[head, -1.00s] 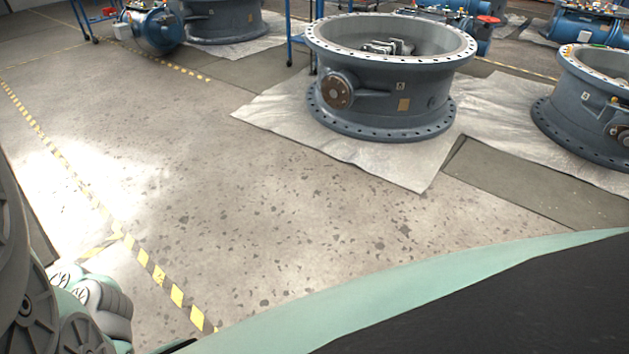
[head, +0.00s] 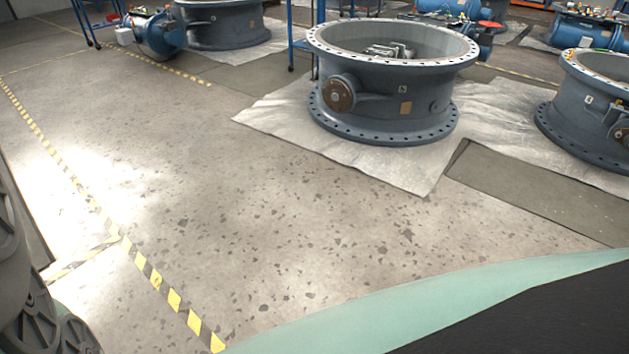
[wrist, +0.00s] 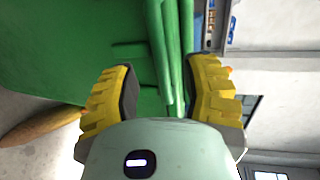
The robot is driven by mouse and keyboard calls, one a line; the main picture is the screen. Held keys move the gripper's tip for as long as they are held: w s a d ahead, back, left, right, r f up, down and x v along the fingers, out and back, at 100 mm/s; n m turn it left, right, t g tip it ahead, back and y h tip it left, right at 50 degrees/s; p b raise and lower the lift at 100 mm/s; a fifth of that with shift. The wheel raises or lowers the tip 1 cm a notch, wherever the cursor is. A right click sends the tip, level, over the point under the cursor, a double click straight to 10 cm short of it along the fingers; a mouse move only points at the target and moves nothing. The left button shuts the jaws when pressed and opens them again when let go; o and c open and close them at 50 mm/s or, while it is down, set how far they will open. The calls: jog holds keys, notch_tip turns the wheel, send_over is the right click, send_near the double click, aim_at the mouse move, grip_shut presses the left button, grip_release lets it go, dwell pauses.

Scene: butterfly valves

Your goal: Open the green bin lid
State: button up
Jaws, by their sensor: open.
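In the wrist view, a large green surface, the green bin (wrist: 60,55), fills the upper left and middle. Green rounded edges (wrist: 172,50), like a rim or lid edge, run down between my fingers. My gripper (wrist: 163,90) is open, with one yellow ribbed finger on each side of these edges. I cannot tell whether a finger touches the green part. Where the lid parts from the bin body is not clear. The bin and my gripper do not show in the head view.
In the head view, a big grey valve body (head: 385,105) stands on a pale sheet (head: 290,125), and another valve (head: 590,115) stands at right. Yellow-black floor tape (head: 160,280) runs along the left. The floor (head: 250,210) between is clear.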

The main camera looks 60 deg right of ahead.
jog(key=shift+x, duration=2.4)
grip_shut()
